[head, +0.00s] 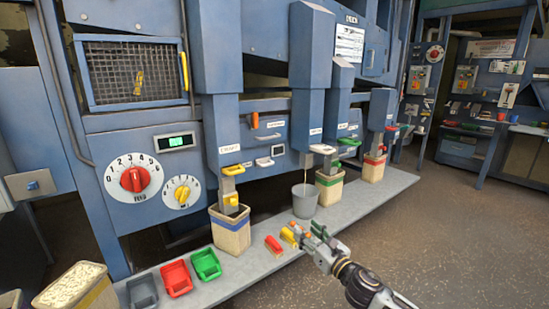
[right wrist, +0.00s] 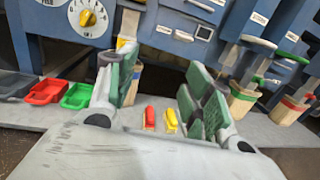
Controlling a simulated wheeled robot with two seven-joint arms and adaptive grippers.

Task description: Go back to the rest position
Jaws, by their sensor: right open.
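My right gripper (head: 306,236) is open and empty, above the front edge of the grey shelf (head: 240,262). In the right wrist view its green-padded fingers (right wrist: 160,88) stand wide apart. A red piece (head: 273,244) and a yellow piece (head: 288,237) lie on the shelf beside it. In the right wrist view the red piece (right wrist: 149,116) and yellow piece (right wrist: 171,121) show between the fingers, farther off, with nothing held. My left gripper is not in view.
A grey bucket (head: 304,202) stands under a spout, just behind the right gripper. Banded bins (head: 231,236) stand along the shelf. Grey, red (head: 176,279) and green (head: 206,264) trays sit at the left. The floor (head: 440,230) at the right is clear.

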